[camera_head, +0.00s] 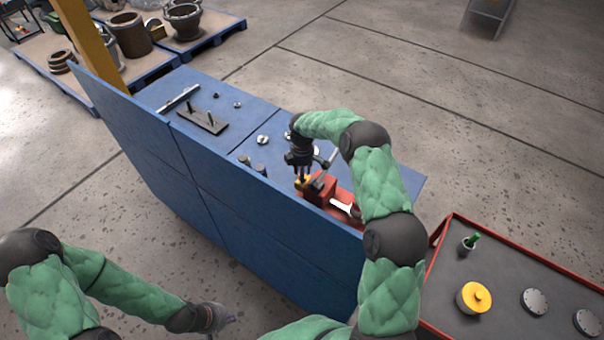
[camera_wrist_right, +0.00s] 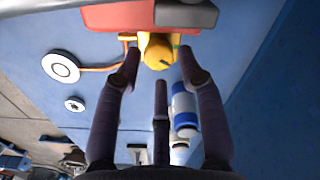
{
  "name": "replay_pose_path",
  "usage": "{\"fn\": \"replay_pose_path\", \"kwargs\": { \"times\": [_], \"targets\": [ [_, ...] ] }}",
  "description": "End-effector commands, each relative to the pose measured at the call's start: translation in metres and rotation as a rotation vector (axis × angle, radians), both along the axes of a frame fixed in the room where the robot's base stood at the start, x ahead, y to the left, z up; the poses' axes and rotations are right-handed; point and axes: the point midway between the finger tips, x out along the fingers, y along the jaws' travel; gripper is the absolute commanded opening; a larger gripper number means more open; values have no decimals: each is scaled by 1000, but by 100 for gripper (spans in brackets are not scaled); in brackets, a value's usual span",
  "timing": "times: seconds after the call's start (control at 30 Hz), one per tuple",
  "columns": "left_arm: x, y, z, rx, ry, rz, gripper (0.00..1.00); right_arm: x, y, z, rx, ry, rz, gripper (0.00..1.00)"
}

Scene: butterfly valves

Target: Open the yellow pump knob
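The yellow pump knob (camera_head: 303,182) sits on the red pump body (camera_head: 322,190), near the front edge of the blue table. In the right wrist view the knob (camera_wrist_right: 158,52) lies between the two far fingertips of my right gripper (camera_wrist_right: 160,62). Those fingers flank it on both sides, and the third finger is below it. The fingers are spread, and I cannot tell whether any touches the knob. In the head view my right gripper (camera_head: 301,172) points down over the knob. My left gripper (camera_head: 222,318) is low at the bottom, away from the table; its fingers are unclear.
The blue table (camera_head: 215,82) carries a dark plate with pegs (camera_head: 203,121) and several small fittings. A blue-and-white cylinder (camera_wrist_right: 184,110) stands close to the right finger in the wrist view. A red-rimmed grey table (camera_head: 510,278) at right holds a yellow cap (camera_head: 474,298) and discs.

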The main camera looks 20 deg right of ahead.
Motion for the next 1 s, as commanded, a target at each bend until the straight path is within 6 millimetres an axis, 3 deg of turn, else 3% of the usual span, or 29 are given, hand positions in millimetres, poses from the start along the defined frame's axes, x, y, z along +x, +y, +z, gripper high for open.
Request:
{"fn": "replay_pose_path", "kwargs": {
  "times": [0.2,0.5,0.63,0.67,1.0],
  "targets": [
    [0,0,2,0,0,0,0,0,0,-16,0,0,-1,39],
    [0,0,2,0,0,0,0,0,0,-17,0,0,-1,39],
    [0,0,2,0,0,0,0,0,0,-17,1,0,-1,3],
    [0,0,2,0,0,0,0,0,0,-17,1,0,-1,0],
    [0,0,-9,0,0,0,0,0,1,-19,1,0,104,0]
  ]
}}
